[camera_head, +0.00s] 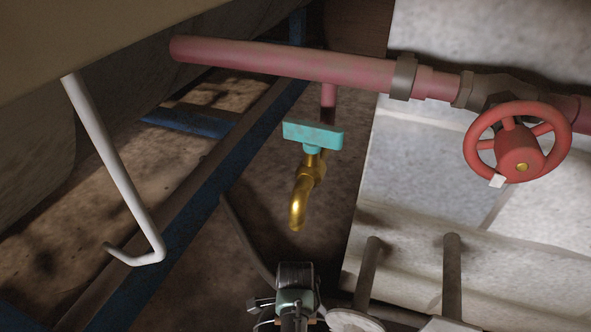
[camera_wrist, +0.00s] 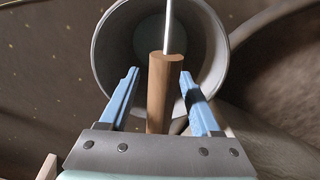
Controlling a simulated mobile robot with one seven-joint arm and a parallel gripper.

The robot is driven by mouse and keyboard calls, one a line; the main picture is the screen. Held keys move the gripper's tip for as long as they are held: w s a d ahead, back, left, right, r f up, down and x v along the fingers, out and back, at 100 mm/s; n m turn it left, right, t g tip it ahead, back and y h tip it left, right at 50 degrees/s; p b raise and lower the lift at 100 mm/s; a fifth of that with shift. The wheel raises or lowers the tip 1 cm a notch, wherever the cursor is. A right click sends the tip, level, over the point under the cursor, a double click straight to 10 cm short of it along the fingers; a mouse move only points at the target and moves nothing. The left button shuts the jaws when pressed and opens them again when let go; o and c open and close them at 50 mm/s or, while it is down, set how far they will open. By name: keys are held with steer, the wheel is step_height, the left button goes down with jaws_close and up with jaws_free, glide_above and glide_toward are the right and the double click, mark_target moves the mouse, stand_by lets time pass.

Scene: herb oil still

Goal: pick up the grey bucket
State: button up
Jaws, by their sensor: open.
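The grey bucket (camera_wrist: 104,45) shows in the wrist view, seen from above into its open mouth; its inside looks empty apart from a pale greenish bottom. A brown wooden grip (camera_wrist: 158,95) on a thin pale wire bail (camera_wrist: 169,25) crosses over the bucket's near side. My gripper (camera_wrist: 159,74) has its two blue fingers apart, one on each side of the wooden grip, with a gap visible on both sides. The fingertips overlap the bucket's mouth in the picture. I cannot make out the bucket for certain in the head view.
In the head view, a brass tap (camera_head: 303,195) with a teal handle (camera_head: 313,135) hangs below a red pipe (camera_head: 290,63). A red valve wheel (camera_head: 519,153) is at right, a bent white rod (camera_head: 115,165) at left. A pale hose-like shape lies right of the bucket.

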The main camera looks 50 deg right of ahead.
steer(key=shift+f, duration=0.2)
stand_by(0.6)
jaws_close()
stand_by(1.4)
